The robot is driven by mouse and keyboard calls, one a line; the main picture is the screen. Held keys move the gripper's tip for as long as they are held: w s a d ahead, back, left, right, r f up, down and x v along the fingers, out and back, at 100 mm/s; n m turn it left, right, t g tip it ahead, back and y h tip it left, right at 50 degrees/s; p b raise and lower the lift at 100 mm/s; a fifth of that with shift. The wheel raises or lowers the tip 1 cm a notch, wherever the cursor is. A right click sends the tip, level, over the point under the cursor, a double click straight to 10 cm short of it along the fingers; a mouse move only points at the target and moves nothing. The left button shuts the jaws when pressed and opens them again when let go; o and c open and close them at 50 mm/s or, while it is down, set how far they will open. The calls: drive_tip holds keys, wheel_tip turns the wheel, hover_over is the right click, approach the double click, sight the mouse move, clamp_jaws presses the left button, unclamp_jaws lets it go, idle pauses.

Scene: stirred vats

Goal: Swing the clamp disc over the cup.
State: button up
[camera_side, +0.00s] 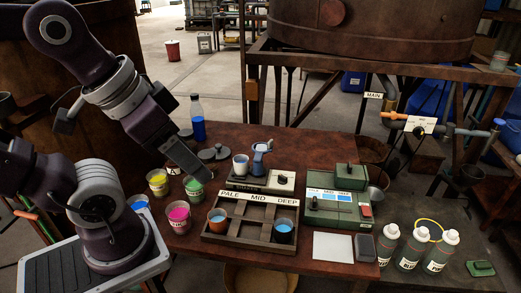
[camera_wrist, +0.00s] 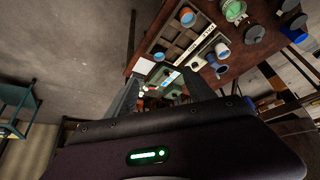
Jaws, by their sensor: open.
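A white cup (camera_side: 240,163) with blue liquid stands on a low pale device (camera_side: 262,181) with a dark knob. Just right of it rises a blue-grey clamp (camera_side: 260,152) with a disc-like top, beside the cup and not over it. In the wrist view the cup (camera_wrist: 222,50) and the blue clamp (camera_wrist: 218,68) show right of centre. My gripper (camera_side: 206,178) is left of the device in the side view, apart from the clamp. Its two fingers (camera_wrist: 161,77) are spread with nothing held between them in the wrist view.
Pink (camera_side: 179,216), yellow (camera_side: 158,182) and green (camera_side: 194,188) cups stand left, close to my gripper. A green box (camera_side: 338,210) stands right of the device.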

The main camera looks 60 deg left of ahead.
drive_tip(key=shift+n+g, duration=0.4)
drive_tip(key=shift+n, duration=0.1)
drive_tip(key=w+r, duration=0.1)
drive_tip(key=w, duration=0.2)
drive_tip(key=w+a+r, duration=0.1)
drive_tip(key=w, duration=0.1)
drive_tip(key=shift+r, duration=0.35)
drive_tip(key=c, duration=0.5)
drive_tip(key=n+g, duration=0.4)
drive_tip(key=g, duration=0.1)
hover_over(270, 141)
wheel_tip(270, 141, down, 17)
drive_tip(key=shift+r, duration=0.15)
drive_tip(key=shift+c, duration=0.2)
wheel_tip(270, 141, down, 7)
drive_tip(key=shift+w+f, duration=0.1)
drive_tip(key=shift+f, duration=0.05)
clamp_jaws()
